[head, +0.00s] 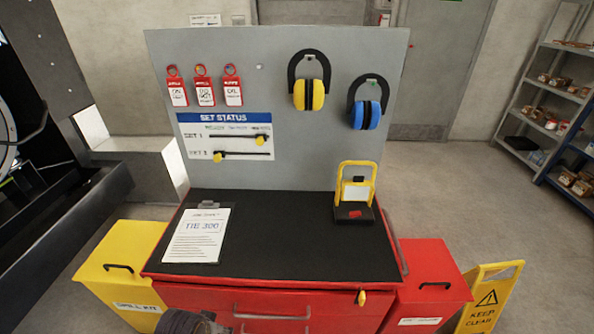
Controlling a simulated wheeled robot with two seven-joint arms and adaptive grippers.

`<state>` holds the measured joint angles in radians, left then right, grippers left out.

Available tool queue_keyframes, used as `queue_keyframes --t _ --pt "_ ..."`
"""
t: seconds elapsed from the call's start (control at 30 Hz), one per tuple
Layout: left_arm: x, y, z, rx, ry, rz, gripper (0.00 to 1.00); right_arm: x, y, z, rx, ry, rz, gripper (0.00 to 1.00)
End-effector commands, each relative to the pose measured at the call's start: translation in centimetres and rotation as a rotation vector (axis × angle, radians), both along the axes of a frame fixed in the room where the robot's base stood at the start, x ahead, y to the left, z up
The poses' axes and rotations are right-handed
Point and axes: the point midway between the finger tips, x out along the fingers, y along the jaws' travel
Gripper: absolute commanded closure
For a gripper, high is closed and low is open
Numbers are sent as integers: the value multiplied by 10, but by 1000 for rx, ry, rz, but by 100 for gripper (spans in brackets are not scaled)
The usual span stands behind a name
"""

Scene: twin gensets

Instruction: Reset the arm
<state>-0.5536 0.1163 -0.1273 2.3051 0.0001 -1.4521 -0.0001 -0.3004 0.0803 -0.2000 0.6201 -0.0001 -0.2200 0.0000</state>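Neither gripper's fingers show in the head view. Only a dark rounded piece, likely a part of my own arm, shows at the bottom edge left of centre, in front of the red cabinet. Its end is cut off by the frame, so I cannot tell what it holds, if anything.
A red cabinet (200,297) has a black top (290,235) with a clipboard (197,235) and a yellow-framed stand (355,192). A grey board (285,120) holds tags and ear defenders. A yellow bin (125,262), red bin (432,285) and yellow sign (487,298) flank it.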

Motion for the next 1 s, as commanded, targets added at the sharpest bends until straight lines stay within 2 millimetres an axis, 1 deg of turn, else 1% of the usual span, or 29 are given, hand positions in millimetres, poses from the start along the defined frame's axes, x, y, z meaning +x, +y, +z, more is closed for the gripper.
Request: queue_keyframes --t 0.3,0.53,0.83,1.0 --pt "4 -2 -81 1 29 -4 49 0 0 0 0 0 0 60" --pt "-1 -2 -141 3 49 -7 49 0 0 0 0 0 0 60" --pt "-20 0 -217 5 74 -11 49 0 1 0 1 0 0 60" --pt "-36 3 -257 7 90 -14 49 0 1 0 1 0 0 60"
